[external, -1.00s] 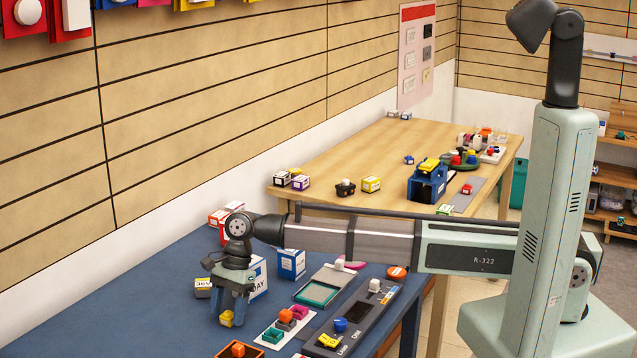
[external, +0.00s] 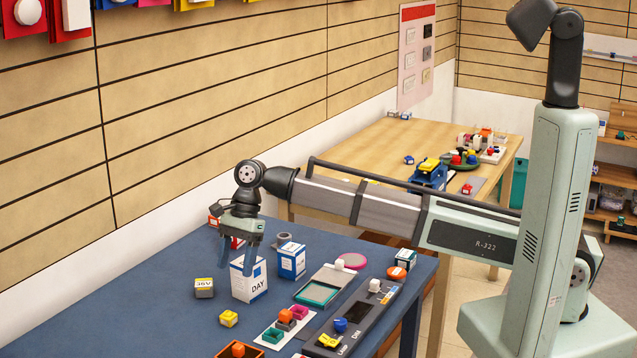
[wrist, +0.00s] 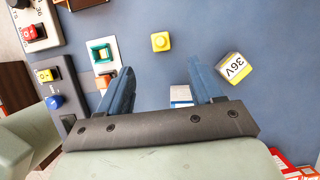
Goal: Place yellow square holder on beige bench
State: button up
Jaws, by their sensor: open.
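The yellow square holder (external: 229,318) is a small yellow block sitting on the blue table, left of the white tray of coloured pieces. It also shows in the wrist view (wrist: 160,41), ahead of and between the fingertips. My gripper (external: 237,262) is open and empty, raised above the blue table behind the holder. In the wrist view its two blue fingers (wrist: 160,68) are spread wide with nothing between them. The beige bench (external: 350,155) is the light wood table at the back, beyond the blue table; my arm hides part of it.
A dark control panel (external: 352,318) lies to the right.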

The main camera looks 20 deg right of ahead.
aim_at(228, 309)
dwell(0.4)
jog(key=s+a+f+m, duration=0.1)
jog(key=f+m, duration=0.2)
jog(key=m, duration=0.9)
jog(key=s+a+f+m, duration=0.1)
jog(key=f+m, duration=0.3)
jog(key=m, duration=0.8)
jog(key=s+a+f+m, duration=0.1)
jog(key=f+m, duration=0.3)
jog(key=m, duration=0.8)
jog(key=shift+s+a+f, duration=0.15)
jog(key=shift+f, duration=0.05)
